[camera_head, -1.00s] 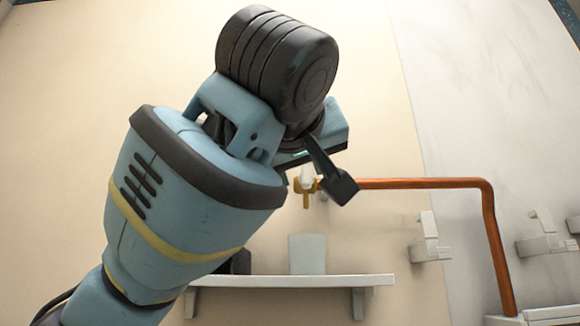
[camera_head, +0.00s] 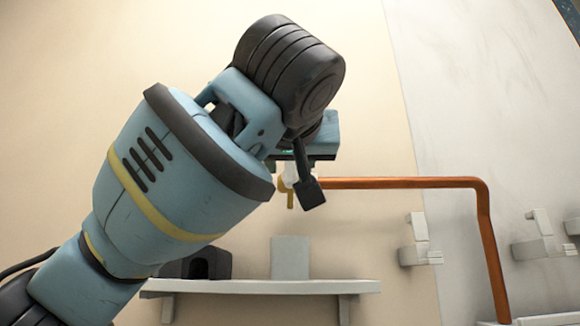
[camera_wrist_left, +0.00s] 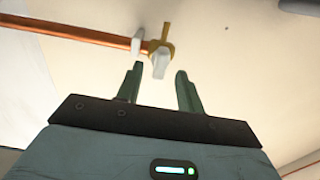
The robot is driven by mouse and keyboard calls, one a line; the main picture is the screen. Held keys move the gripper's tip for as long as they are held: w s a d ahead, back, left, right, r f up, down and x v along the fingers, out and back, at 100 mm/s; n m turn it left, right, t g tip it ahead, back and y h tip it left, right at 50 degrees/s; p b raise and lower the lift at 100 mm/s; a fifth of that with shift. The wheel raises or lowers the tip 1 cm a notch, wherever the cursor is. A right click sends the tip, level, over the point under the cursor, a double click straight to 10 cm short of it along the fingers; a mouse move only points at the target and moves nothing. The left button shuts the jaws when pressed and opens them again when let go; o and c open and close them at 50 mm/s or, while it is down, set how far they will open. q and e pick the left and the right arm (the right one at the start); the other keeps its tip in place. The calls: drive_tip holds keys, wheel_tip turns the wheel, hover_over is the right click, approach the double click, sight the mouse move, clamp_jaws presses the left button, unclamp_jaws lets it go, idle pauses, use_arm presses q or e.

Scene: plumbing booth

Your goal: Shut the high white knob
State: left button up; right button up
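The white knob (camera_wrist_left: 160,62) sits on a brass valve (camera_wrist_left: 163,42) at the end of a copper pipe (camera_wrist_left: 70,28) on the wall. In the left wrist view my left gripper (camera_wrist_left: 158,70) is open, with the knob in line with the gap between its two fingertips. I cannot tell whether either finger touches it. In the head view the brass valve (camera_head: 290,195) shows just below my left gripper, beside a dark finger, and the knob is mostly hidden. My right gripper is not in view.
A white shelf (camera_head: 250,287) below the valve holds a pale block (camera_head: 290,258) and a dark object (camera_head: 205,263). The copper pipe runs right, then bends down. White brackets (camera_head: 419,240) stand on the right wall. A second white piece (camera_wrist_left: 137,42) is on the pipe beside the valve.

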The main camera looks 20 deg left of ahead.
use_arm(q)
drive_tip(key=shift+x, duration=1.2)
drive_tip(key=c, duration=0.8)
